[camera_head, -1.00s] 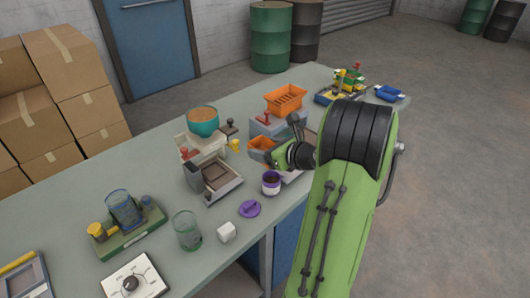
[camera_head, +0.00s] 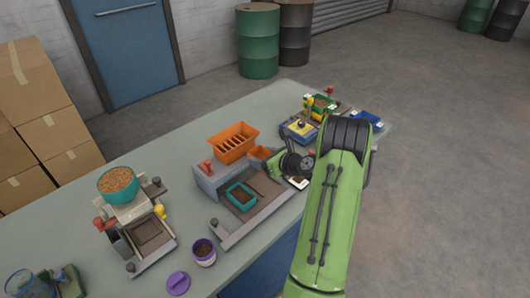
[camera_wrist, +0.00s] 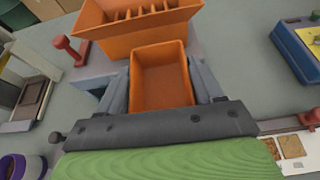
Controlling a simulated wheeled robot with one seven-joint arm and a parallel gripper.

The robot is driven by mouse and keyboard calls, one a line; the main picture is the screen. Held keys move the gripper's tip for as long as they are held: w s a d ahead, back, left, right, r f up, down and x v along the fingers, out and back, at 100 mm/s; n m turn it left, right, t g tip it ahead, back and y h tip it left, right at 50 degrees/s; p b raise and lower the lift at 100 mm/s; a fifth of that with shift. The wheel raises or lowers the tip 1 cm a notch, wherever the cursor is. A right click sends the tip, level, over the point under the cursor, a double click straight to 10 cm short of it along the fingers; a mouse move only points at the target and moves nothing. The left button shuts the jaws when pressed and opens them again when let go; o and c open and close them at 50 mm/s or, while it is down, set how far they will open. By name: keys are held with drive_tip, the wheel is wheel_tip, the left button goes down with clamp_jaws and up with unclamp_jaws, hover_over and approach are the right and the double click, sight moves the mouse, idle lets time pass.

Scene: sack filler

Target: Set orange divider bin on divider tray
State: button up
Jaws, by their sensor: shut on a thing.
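A small empty orange bin (camera_head: 260,152) is held upright between my gripper's grey fingers; in the wrist view the bin (camera_wrist: 161,75) fills the space between them. My gripper (camera_head: 265,160) is beside a grey machine (camera_head: 212,180) that carries a larger orange hopper (camera_head: 233,142) with slots. In front of this machine is a long grey tray (camera_head: 222,232), which looks like the divider tray. A teal bin (camera_head: 241,195) with dark contents sits on it. Whether the orange bin touches the machine or tray, I cannot tell.
A scale-like machine (camera_head: 130,210) with a teal bowl of grain stands at left. A purple cup (camera_head: 203,252) and purple lid (camera_head: 178,283) are in front. A blue-yellow device (camera_head: 298,130) and a blue tray (camera_head: 367,118) lie toward the far right. A white card (camera_head: 298,182) is near my gripper.

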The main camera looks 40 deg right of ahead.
drive_tip(key=shift+w+d, duration=0.1)
drive_tip(key=shift+d, duration=0.1)
drive_tip(key=shift+a+f+b, duration=0.25)
drive_tip(key=shift+f+b, duration=0.55)
drive_tip(key=shift+b, duration=0.05)
drive_tip(key=b, duration=0.5)
hover_over(263, 184)
wheel_tip(263, 184, down, 6)
drive_tip(key=shift+r, duration=0.15)
drive_tip(key=shift+d+f+b, duration=0.1)
drive_tip(key=shift+f+b, duration=0.2)
drive_tip(key=shift+f, duration=0.25)
drive_tip(key=shift+r+p, duration=0.1)
drive_tip(key=shift+p, duration=0.2)
drive_tip(key=shift+f, duration=0.75)
drive_tip(key=o, duration=1.1)
